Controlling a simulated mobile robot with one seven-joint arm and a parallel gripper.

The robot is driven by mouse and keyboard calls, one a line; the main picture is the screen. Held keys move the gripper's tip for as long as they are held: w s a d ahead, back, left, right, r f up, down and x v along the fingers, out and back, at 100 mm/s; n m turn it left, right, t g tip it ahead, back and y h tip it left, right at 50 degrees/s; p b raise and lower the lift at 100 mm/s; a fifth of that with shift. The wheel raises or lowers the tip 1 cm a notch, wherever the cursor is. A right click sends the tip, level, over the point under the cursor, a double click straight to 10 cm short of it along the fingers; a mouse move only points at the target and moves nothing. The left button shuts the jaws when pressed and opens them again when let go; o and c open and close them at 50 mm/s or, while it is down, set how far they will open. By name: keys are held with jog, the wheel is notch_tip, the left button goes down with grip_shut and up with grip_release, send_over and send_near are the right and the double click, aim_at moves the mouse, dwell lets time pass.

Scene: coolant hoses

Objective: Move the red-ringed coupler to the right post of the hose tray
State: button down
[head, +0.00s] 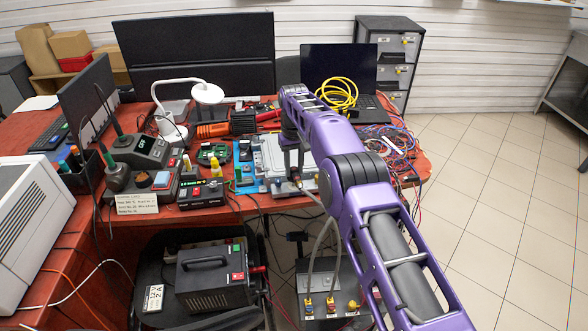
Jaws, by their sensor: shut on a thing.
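My gripper (293,172) is over the front edge of the bench, at the lower end of my purple arm. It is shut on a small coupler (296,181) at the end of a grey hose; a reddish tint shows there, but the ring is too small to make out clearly. The hose (318,240) runs from it down to a dark box on the floor. A pale grey tray (270,155) lies on the bench just behind and left of my gripper. My arm and gripper hide its right part, and I cannot make out the right post.
The dark box (345,272) has several yellow and red fittings on its front. Tangled cables (392,145) and a yellow coil (338,94) lie on the right of the bench. A blue mat, boards and soldering gear crowd the left. Open floor lies right.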

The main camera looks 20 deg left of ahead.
jog(key=shift+r+p, duration=1.1)
jog(key=shift+r, duration=0.85)
jog(key=shift+s, duration=0.1)
jog(key=shift+s+d, duration=0.3)
jog(key=shift+s, duration=0.2)
jog(key=shift+s+d, duration=0.3)
jog(key=shift+s, duration=0.2)
jog(key=s+d, duration=0.6)
jog(key=s, duration=0.5)
notch_tip(320, 180, down, 15)
jog(key=s+b, duration=0.1)
jog(key=b, duration=0.6)
jog(key=w+d+f+n+b, duration=0.2)
jog(key=w+d+f+n, duration=0.3)
jog(key=f, duration=0.5)
jog(key=w+d+f+n+b, duration=0.25)
jog(key=d+f, duration=0.45)
jog(key=f, duration=0.4)
jog(key=shift+w+a+f, duration=0.55)
jog(key=shift+w+f, duration=0.3)
jog(key=shift+f, duration=1.05)
jog(key=shift+w+a+f, duration=0.55)
jog(key=shift+w+f, duration=0.25)
jog(key=shift+f, duration=1.1)
jog(key=shift+w+a+f, duration=0.55)
jog(key=shift+w+f, duration=0.3)
jog(key=shift+f, duration=1.05)
